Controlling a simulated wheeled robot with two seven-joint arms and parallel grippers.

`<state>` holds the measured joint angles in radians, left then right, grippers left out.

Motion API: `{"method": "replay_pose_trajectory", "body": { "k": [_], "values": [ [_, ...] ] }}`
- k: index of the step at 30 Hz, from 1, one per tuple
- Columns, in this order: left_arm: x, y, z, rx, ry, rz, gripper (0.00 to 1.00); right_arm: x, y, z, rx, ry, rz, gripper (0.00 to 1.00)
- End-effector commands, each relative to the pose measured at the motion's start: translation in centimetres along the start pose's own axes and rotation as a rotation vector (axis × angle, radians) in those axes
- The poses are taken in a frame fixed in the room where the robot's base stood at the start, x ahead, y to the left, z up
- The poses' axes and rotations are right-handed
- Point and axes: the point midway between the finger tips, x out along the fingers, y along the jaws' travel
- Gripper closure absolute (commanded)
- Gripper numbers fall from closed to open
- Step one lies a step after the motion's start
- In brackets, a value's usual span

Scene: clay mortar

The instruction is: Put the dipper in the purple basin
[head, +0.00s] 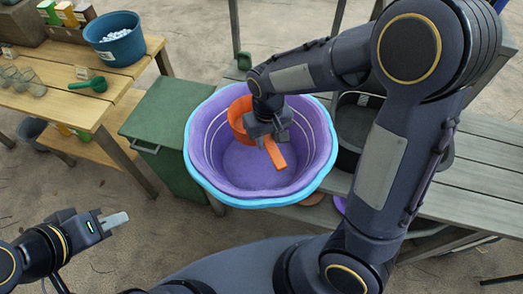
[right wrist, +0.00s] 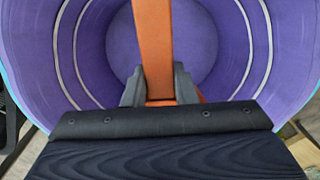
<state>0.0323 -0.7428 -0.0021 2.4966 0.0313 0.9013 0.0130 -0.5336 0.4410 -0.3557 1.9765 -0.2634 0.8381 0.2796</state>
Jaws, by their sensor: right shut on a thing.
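The purple basin (head: 216,172) has a light blue rim and stands in the middle of the head view. Its inside fills most of the right wrist view (right wrist: 210,48). The orange dipper (head: 238,112) is inside the basin's outline, its cup toward the far left wall and its handle slanting down to the right. My right gripper (head: 268,136) is over the basin and shut on the dipper's handle (right wrist: 152,45). I cannot tell whether the dipper touches the basin's floor. My left gripper (head: 115,222) is at the lower left, away from the basin; its jaw opening is unclear.
A green box (head: 165,130) stands left of the basin. A wooden table at the left holds a blue bucket (head: 118,48) of white pieces, a green scoop (head: 97,85) and glasses.

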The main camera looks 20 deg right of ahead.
Motion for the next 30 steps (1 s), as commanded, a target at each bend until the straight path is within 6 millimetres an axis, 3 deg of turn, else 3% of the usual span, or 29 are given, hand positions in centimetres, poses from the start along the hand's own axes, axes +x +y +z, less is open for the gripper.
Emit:
{"method": "replay_pose_trajectory", "body": {
  "k": [3,15,30],
  "values": [
    [0.0,0.0,0.0,0.000,0.000,0.000,0.73,2.2,0.1,0.1,0.000,-0.004,0.002,1.00],
    [0.1,0.0,0.0,0.000,0.000,0.000,0.73,6.9,0.0,0.0,0.001,-0.002,0.001,1.00],
    [0.6,-0.3,0.3,0.000,0.000,0.000,0.73,7.9,0.0,0.0,0.000,0.001,0.000,1.00]
  ]
}}
